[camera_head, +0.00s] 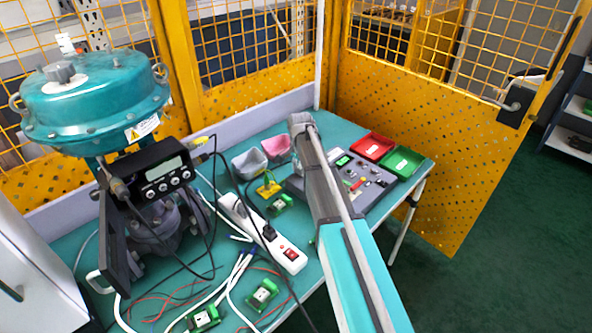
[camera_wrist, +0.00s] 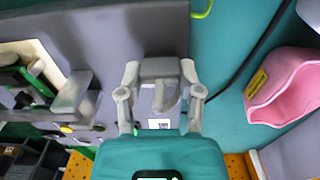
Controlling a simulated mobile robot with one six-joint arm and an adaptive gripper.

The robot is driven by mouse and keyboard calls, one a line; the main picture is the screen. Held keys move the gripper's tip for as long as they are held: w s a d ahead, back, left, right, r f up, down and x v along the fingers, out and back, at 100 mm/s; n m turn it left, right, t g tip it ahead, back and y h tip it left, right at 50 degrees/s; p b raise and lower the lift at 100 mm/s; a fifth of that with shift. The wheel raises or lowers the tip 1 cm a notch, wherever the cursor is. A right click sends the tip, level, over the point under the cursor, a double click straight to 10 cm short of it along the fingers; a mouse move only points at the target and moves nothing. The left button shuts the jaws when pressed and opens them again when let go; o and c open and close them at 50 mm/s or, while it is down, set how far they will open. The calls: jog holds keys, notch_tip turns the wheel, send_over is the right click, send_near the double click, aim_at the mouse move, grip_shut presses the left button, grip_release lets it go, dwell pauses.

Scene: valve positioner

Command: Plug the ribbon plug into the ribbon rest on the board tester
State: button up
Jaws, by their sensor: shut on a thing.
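The board tester (camera_head: 375,190) is a grey box on the teal table, partly hidden by my arm in the head view. In the wrist view its grey casing (camera_wrist: 112,30) fills the upper left and middle. My gripper (camera_wrist: 160,72) is over the casing's edge near the pink bin, its two fingers shut on a grey block, seemingly the ribbon plug (camera_wrist: 160,68). A hooked grey part shows just below the block. I cannot tell whether the block touches the tester. I cannot pick out the ribbon rest. My gripper is hidden behind my arm in the head view.
A pink bin (camera_head: 276,148) and a grey bin (camera_head: 249,164) stand left of my arm. Red (camera_head: 372,146) and green (camera_head: 403,162) trays lie behind the tester. A power strip (camera_head: 270,240), cables and green boards crowd the front. A teal valve actuator (camera_head: 95,100) stands left.

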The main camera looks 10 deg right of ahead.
jog(key=o, duration=0.9)
jog(key=shift+o, duration=0.8)
jog(key=shift+r, duration=0.1)
jog(key=shift+w+r+p, duration=0.1)
jog(key=shift+r+p, duration=3.3)
jog(key=shift+p, duration=0.1)
